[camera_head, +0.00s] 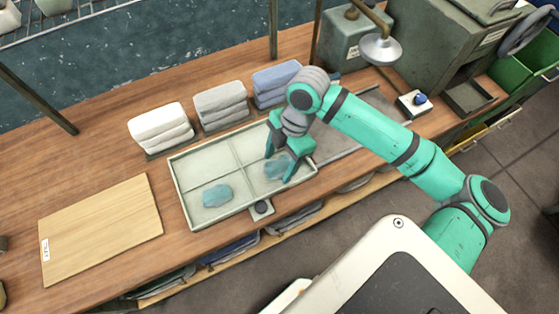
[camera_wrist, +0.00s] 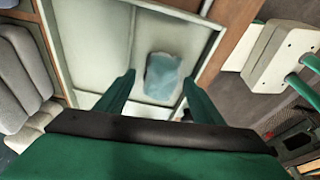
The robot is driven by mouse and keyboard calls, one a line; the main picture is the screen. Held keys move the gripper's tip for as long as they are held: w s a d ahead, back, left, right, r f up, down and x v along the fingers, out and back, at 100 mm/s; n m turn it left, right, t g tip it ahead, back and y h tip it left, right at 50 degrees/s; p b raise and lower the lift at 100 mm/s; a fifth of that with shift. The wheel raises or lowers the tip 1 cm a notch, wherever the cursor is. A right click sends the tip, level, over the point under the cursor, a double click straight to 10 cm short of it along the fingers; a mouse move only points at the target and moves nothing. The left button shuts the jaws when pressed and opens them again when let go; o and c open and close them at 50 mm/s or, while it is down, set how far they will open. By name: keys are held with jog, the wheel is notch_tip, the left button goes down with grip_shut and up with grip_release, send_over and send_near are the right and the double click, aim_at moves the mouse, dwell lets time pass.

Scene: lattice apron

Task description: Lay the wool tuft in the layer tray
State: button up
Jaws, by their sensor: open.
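The layer tray (camera_head: 183,213) is a pale, shallow tray with low dividers, lying on the wooden bench. It also shows in the wrist view (camera_wrist: 88,45). A pale blue wool tuft (camera_head: 275,170) sits in its front right compartment and also shows in the wrist view (camera_wrist: 163,72). Another blue tuft (camera_head: 217,195) lies in the front left compartment. My gripper (camera_head: 281,169) is over the right part of the tray, open, its fingers on either side of the right tuft. In the wrist view the gripper (camera_wrist: 159,77) shows gaps beside that tuft. The fingers partly hide it in the head view.
White (camera_head: 160,126), grey (camera_head: 221,104) and blue (camera_head: 276,82) folded stacks stand behind the tray. A wooden board (camera_head: 100,228) lies to the left. A lamp (camera_head: 380,49) and green machine (camera_head: 450,50) stand at the right. Bench between board and tray is clear.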

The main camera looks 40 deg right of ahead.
jog(key=shift+d+r, duration=0.2)
jog(key=shift+r, duration=0.35)
jog(key=v, duration=1.1)
jog(key=shift+a, duration=0.1)
